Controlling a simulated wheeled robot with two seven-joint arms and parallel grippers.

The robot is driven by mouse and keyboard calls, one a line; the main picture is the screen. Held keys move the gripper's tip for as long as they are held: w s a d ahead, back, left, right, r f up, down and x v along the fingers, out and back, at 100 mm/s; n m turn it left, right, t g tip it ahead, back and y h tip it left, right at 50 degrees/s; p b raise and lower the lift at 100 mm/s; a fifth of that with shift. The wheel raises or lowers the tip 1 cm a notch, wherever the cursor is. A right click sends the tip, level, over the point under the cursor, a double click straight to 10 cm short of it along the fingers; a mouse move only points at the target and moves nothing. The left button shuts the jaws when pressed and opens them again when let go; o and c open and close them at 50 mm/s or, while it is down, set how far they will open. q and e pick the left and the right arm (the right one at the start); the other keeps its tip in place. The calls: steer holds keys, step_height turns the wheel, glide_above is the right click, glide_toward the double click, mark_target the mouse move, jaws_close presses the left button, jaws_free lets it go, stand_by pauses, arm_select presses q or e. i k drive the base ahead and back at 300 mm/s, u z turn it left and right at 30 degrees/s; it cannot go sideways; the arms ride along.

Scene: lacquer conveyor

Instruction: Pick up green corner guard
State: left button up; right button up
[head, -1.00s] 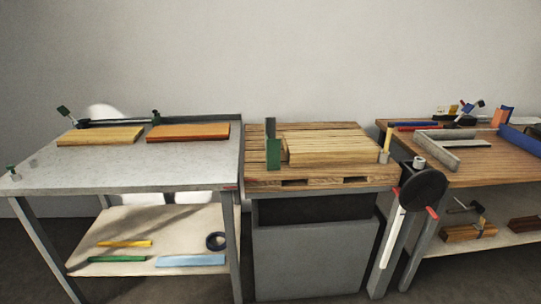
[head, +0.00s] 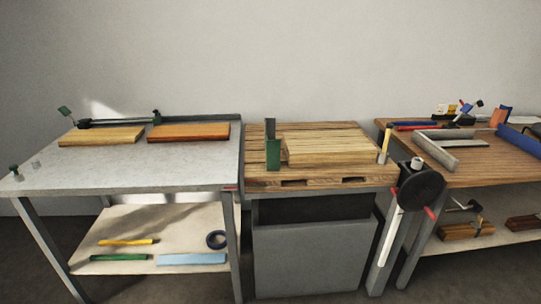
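A green corner guard (head: 273,154) stands upright at the front left of the wooden pallet-like top (head: 335,178) on the middle stand. It is beside the left end of a pale wooden board stack (head: 330,148). A darker upright piece (head: 270,128) stands just behind it, and I cannot tell whether the two touch. Neither of my grippers shows in the head view.
The left metal table (head: 150,174) holds a yellow board (head: 101,136) and an orange board (head: 188,132); its front is mostly clear. A black disc (head: 422,190) with a white strip hangs right of the middle stand. The right table (head: 470,172) holds grey angle pieces (head: 438,150).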

mark_target(273, 147)
steer(key=z, duration=0.05)
steer(key=k, duration=0.5)
steer(key=u, duration=0.95)
steer(key=i, duration=1.35)
steer(key=z, duration=0.55)
steer(key=i, duration=1.05)
steer(key=z, duration=1)
